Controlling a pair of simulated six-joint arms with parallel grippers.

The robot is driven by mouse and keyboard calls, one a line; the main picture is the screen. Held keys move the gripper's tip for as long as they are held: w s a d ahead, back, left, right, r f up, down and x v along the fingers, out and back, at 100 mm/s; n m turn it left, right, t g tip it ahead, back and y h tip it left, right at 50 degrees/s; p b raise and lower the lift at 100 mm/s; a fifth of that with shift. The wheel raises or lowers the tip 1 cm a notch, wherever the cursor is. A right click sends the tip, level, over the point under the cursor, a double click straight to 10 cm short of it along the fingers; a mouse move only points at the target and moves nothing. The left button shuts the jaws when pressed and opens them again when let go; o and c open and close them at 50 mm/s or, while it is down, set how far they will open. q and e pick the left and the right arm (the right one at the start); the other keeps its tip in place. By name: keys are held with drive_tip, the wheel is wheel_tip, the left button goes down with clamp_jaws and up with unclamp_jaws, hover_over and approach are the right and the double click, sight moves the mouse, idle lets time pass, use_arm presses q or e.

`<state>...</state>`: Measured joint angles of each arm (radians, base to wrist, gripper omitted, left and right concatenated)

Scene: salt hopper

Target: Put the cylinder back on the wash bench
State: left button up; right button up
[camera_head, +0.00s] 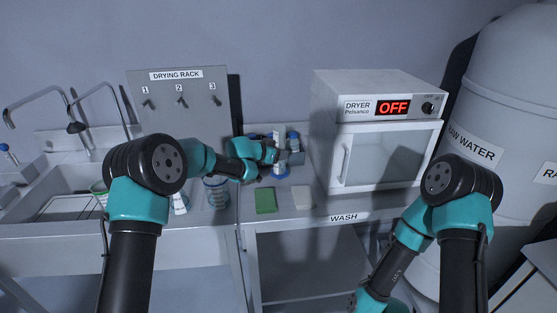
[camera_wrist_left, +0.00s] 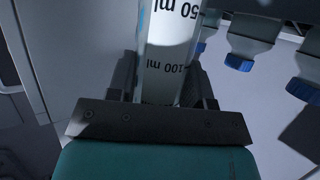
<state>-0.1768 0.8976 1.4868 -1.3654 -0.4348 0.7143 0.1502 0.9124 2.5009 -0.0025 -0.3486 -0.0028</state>
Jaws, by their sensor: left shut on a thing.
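A clear graduated cylinder (camera_wrist_left: 168,50) with black marks reading 50 ml and 100 ml fills the middle of the left wrist view. My left gripper (camera_wrist_left: 160,92) is shut on it, one finger on each side. In the head view the left gripper (camera_head: 277,155) is at the back of the wash bench (camera_head: 343,218), and a pale upright part of the cylinder (camera_head: 279,132) shows beside it. Its ends are hidden or cut off, so I cannot tell if it touches the bench.
Blue-capped bottles (camera_head: 293,141) stand close to the held cylinder. The dryer (camera_head: 385,150) stands right, door closed.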

use_arm(q)
drive_tip(key=shift+w, duration=0.1)
drive_tip(key=shift+w+f, duration=0.3)
drive_tip(key=shift+w, duration=0.05)
drive_tip(key=shift+f, duration=1.5)
drive_tip(key=shift+f, duration=0.15)
drive_tip(key=o, duration=1)
drive_tip(key=v, duration=1.2)
drive_tip(key=shift+s, duration=0.1)
